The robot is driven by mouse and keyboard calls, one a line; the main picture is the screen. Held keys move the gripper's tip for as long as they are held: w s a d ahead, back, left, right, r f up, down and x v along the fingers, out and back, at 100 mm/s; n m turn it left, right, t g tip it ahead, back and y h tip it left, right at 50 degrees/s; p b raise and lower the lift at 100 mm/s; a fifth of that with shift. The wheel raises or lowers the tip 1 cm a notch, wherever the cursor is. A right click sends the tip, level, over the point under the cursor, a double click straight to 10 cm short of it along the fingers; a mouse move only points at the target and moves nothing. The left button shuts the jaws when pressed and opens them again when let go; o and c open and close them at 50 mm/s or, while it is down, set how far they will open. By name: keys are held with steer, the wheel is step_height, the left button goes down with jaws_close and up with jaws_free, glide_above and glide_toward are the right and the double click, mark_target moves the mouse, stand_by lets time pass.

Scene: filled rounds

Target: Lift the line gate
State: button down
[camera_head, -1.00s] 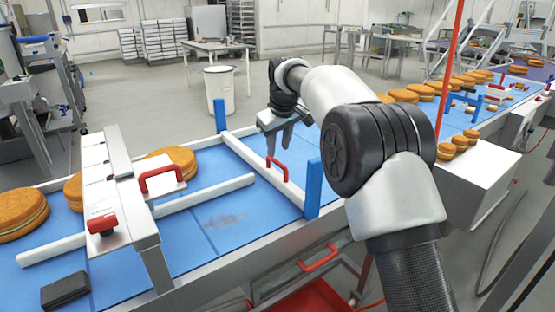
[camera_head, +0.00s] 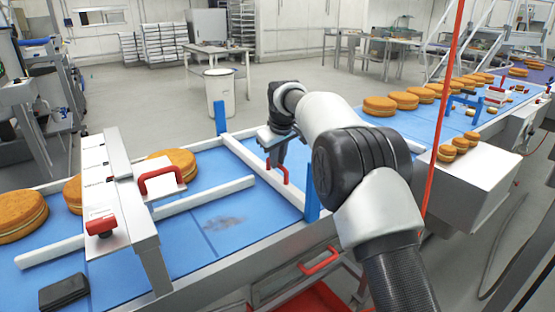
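The line gate (camera_head: 249,158) is a white bar lying across the blue conveyor belt between two upright blue posts, one at the far side (camera_head: 221,118) and one at the near side (camera_head: 311,192). A red handle (camera_head: 278,173) stands on the bar. My gripper (camera_head: 277,163) points down just above and beside the handle, overlapping its upper part in the picture. I cannot tell whether it touches the handle, or whether its fingers are open or shut.
Filled round cakes (camera_head: 171,163) sit on the belt at left, by a metal frame with a red handle (camera_head: 157,180). White guide rails (camera_head: 205,195) run along the belt. More rounds (camera_head: 404,100) stand upstream at right. A black wallet-like item (camera_head: 64,291) lies near the front edge.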

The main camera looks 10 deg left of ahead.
step_height(320, 180, up, 11)
steer(key=p, duration=1.1)
steer(key=shift+r, duration=0.2)
steer(key=c, duration=1.8)
jaws_free()
steer(key=shift+f, duration=0.15)
steer(key=shift+o, duration=0.2)
steer(key=v, duration=1.7)
steer(key=shift+r+p, duration=0.2)
steer(key=shift+p, duration=0.1)
steer(key=shift+s, duration=0.1)
